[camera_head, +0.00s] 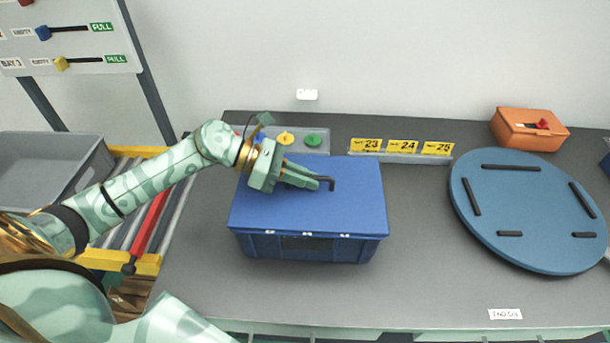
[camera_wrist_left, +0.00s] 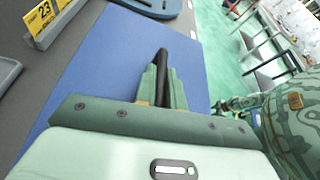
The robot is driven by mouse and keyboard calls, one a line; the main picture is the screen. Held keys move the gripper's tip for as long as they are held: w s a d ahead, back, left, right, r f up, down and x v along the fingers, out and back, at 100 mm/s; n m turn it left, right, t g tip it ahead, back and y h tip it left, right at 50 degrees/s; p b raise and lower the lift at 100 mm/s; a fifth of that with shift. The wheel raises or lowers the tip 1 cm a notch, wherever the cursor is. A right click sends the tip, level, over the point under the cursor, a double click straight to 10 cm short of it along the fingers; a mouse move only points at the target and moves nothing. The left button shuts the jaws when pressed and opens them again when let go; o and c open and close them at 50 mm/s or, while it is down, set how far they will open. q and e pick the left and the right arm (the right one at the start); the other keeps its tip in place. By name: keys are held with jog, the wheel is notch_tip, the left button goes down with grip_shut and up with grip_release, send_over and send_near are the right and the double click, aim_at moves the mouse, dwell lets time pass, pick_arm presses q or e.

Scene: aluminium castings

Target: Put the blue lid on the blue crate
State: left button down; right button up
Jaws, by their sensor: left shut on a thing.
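The blue lid (camera_head: 300,215) lies flat over the top of the blue crate (camera_head: 258,247) in the head view, its edges roughly in line with the crate's walls. I cannot tell whether it rests fully on the rim. My left gripper (camera_head: 318,183) is over the middle of the lid, shut on its dark handle (camera_head: 331,185). In the left wrist view the handle (camera_wrist_left: 162,65) stands between the closed fingers (camera_wrist_left: 161,85), with the blue lid (camera_wrist_left: 100,65) beneath. The crate's inside is hidden. My right gripper is not in view.
A round blue board (camera_head: 525,215) with black bars lies at the right. An orange box (camera_head: 528,132) and a yellow-numbered rack (camera_head: 400,157) stand behind. Yellow and green knobs (camera_head: 313,140) are behind the crate. A grey bin (camera_head: 50,165) is at left.

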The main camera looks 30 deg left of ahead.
pick_arm(q)
jog(key=shift+f, duration=0.15)
jog(key=c, duration=1.9)
grip_release()
jog(key=o, duration=0.5)
jog(key=v, duration=1.6)
jog(key=shift+s, duration=0.15)
jog(key=shift+a, duration=0.15)
